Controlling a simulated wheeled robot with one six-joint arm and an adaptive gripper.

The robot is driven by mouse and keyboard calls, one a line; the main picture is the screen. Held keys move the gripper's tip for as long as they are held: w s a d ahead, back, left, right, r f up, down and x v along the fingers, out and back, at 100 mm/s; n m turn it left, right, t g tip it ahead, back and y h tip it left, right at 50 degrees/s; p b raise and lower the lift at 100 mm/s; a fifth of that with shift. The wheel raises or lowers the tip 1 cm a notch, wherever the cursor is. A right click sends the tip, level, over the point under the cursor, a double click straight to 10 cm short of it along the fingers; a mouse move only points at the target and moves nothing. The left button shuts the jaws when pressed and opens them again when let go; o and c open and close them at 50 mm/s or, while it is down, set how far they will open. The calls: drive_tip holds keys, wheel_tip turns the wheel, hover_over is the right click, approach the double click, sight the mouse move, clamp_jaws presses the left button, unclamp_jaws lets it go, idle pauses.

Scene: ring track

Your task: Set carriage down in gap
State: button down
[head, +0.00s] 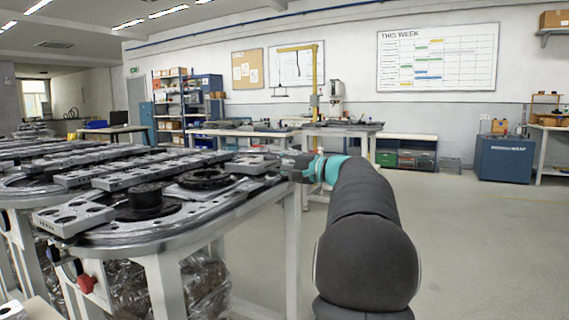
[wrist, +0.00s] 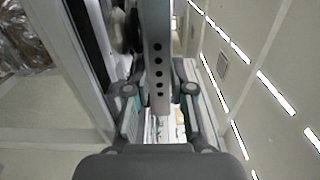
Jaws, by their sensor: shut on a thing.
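My gripper (head: 300,168) is at the right side of the ring track (head: 215,208) in the head view. In the wrist view my gripper (wrist: 157,90) is shut on a carriage (wrist: 158,50), a grey plate edge with a row of dark holes between the two fingers. In the head view the carriage (head: 256,163) lies level just left of the fingers, at the track's rounded right end. I cannot tell whether it touches the track. Other grey carriages (head: 76,216) sit along the track to the left. The gap is not clearly visible from here.
A red button (head: 86,284) is on the frame below. The floor (head: 470,235) right of the track is clear. A blue cabinet (head: 505,158) stands far right.

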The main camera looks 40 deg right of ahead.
drive_tip(key=shift+f, duration=1.55)
drive_tip(key=shift+f+b, duration=0.45)
drive_tip(key=shift+b, duration=0.05)
drive_tip(key=c, duration=1)
unclamp_jaws()
drive_tip(key=v, duration=1.2)
drive_tip(key=shift+r, duration=0.25)
